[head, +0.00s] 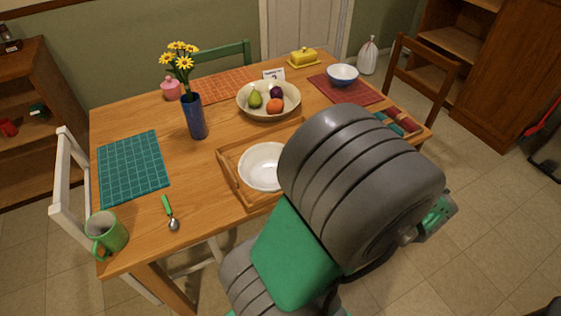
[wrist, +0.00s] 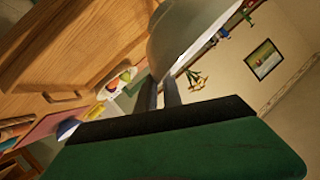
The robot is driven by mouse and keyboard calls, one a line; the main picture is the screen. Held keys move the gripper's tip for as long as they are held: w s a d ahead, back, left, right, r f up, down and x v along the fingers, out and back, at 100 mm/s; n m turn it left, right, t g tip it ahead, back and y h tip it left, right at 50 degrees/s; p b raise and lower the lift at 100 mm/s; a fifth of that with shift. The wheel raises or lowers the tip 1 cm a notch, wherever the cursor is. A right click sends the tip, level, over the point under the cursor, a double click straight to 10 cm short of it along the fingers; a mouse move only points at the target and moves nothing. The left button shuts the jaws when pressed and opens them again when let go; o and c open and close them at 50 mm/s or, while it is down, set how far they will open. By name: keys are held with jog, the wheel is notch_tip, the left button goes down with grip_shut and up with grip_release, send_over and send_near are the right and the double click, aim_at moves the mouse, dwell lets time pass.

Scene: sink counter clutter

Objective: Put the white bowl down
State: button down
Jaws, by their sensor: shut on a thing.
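The white bowl (head: 262,166) shows over the wooden tray (head: 228,175) in the head view, its right part hidden by my arm. In the wrist view the bowl (wrist: 190,30) is large at the top, with its rim between the fingers of my gripper (wrist: 160,90). My gripper is shut on the bowl's rim; in the head view my arm hides it. The tray's wall with a handle slot (wrist: 68,95) shows beside the bowl in the wrist view. I cannot tell whether the bowl touches the tray floor.
A cream fruit bowl (head: 248,106) stands behind the tray. A blue vase with yellow flowers (head: 195,118), a teal mat (head: 133,168), a spoon (head: 170,214) and a green mug (head: 106,234) are to the left. A blue bowl (head: 342,75) stands on a red mat behind my arm.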

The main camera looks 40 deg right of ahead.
jog(key=shift+w+a+f+y+b, duration=0.25)
jog(key=shift+a+f+b, duration=0.3)
jog(key=shift+b, duration=0.3)
jog(key=w+d+f+b, duration=0.2)
jog(key=w+f, duration=0.1)
jog(key=f, duration=0.1)
jog(key=w+d+f+b, duration=0.2)
jog(key=w+d+f, duration=0.1)
jog(key=w, duration=0.1)
jog(key=w+d+f+b, duration=0.2)
jog(key=w+d+f, duration=0.1)
jog(key=f, duration=0.1)
jog(key=shift+w+d+f, duration=0.2)
jog(key=shift+w+f, duration=0.05)
jog(key=shift+f, duration=0.1)
jog(key=shift+f+b, duration=0.3)
jog(key=c, duration=1.5)
grip_release()
jog(key=shift+r, duration=0.15)
jog(key=p+v, duration=0.1)
jog(key=v, duration=1.1)
